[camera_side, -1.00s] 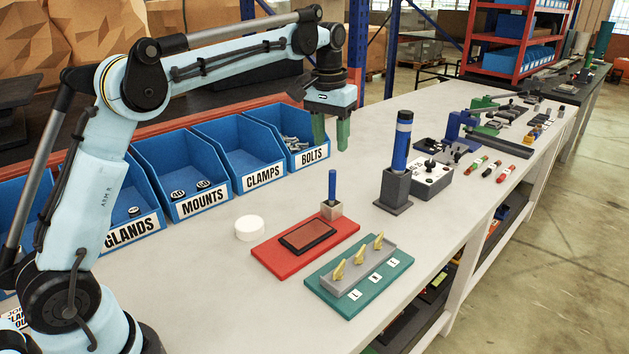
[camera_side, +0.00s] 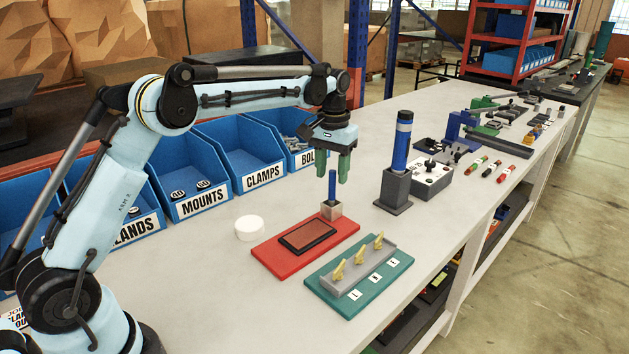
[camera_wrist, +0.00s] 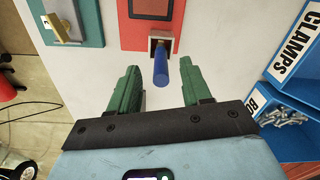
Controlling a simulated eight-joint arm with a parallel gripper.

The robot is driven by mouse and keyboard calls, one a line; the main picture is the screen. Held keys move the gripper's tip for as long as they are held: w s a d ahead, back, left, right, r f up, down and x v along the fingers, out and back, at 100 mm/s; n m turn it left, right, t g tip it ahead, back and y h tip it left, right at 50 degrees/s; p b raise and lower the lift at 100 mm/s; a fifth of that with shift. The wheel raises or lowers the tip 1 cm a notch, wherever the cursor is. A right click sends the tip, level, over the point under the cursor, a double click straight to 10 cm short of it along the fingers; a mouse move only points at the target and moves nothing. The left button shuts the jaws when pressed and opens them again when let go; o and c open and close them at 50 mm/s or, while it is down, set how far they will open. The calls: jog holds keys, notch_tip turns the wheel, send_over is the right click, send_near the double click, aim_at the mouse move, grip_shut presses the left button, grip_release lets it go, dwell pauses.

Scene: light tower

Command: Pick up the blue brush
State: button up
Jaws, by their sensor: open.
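The blue brush (camera_side: 332,186) stands upright in a small square holder (camera_side: 331,210) at the far corner of the red board (camera_side: 272,257). In the wrist view the blue brush (camera_wrist: 160,72) shows as a blue cylinder rising from its holder (camera_wrist: 162,38). My gripper (camera_side: 333,178) has green fingers pointing down and is just above and around the brush's top in the side view. In the wrist view my gripper (camera_wrist: 158,78) is open, with the brush between the lines of the two fingers and slightly beyond their tips. I cannot tell whether they touch it.
A tall blue cylinder on a dark stand (camera_side: 395,187) is to the right. A teal board with yellow levers (camera_side: 325,287) lies in front. A white puck (camera_side: 249,228) sits at left. Blue bins (camera_side: 190,150) line the back. Bare table lies between.

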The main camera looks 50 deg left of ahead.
aim_at(332, 199)
notch_tip(332, 199, down, 5)
jog(key=shift+w+a+f, duration=0.1)
jog(key=shift+w, duration=0.05)
grip_shut()
dwell(0.4)
